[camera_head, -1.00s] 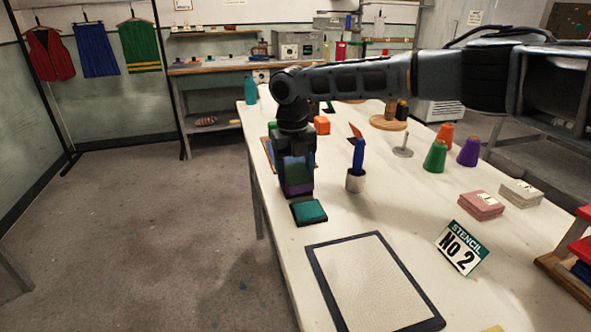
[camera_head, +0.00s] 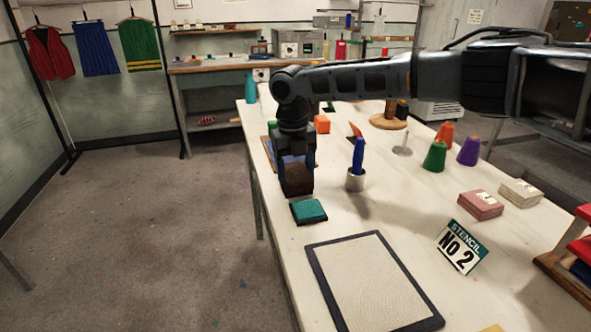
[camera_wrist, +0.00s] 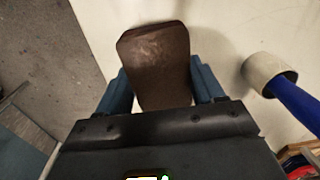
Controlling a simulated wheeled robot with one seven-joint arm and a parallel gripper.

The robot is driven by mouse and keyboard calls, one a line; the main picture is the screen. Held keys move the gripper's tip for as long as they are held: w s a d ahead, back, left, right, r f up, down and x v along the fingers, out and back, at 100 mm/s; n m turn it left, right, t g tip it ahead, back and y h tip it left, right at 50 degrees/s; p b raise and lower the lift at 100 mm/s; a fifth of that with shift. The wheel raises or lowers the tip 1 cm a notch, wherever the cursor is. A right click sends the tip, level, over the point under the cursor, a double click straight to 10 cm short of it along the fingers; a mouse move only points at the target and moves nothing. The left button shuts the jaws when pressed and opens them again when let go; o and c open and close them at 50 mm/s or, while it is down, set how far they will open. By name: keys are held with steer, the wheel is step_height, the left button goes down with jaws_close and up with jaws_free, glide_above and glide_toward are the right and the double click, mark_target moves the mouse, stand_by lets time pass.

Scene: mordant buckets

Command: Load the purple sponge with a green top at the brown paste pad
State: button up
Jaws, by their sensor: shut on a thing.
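My gripper (camera_head: 297,165) points down over the left edge of the white table. It is shut on a block with an all-brown visible surface, which I take to be the sponge (camera_head: 298,181). In the wrist view the sponge (camera_wrist: 158,65) sits between the blue fingers of my gripper (camera_wrist: 160,85), its face brown and rounded at the corners. No purple or green shows on it now. I cannot make out a separate brown paste pad; it may be hidden behind or under my gripper. I cannot tell whether the sponge touches anything below.
A teal pad (camera_head: 309,210) in a dark tray lies just in front of my gripper. A dark-framed panel (camera_head: 318,270) and a stencil sign (camera_head: 462,247) lie nearer. An orange block (camera_head: 321,124) is behind.

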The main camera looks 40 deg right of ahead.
mark_target(295, 171)
steer(key=shift+r+p, duration=2.55)
steer(key=shift+r, duration=0.8)
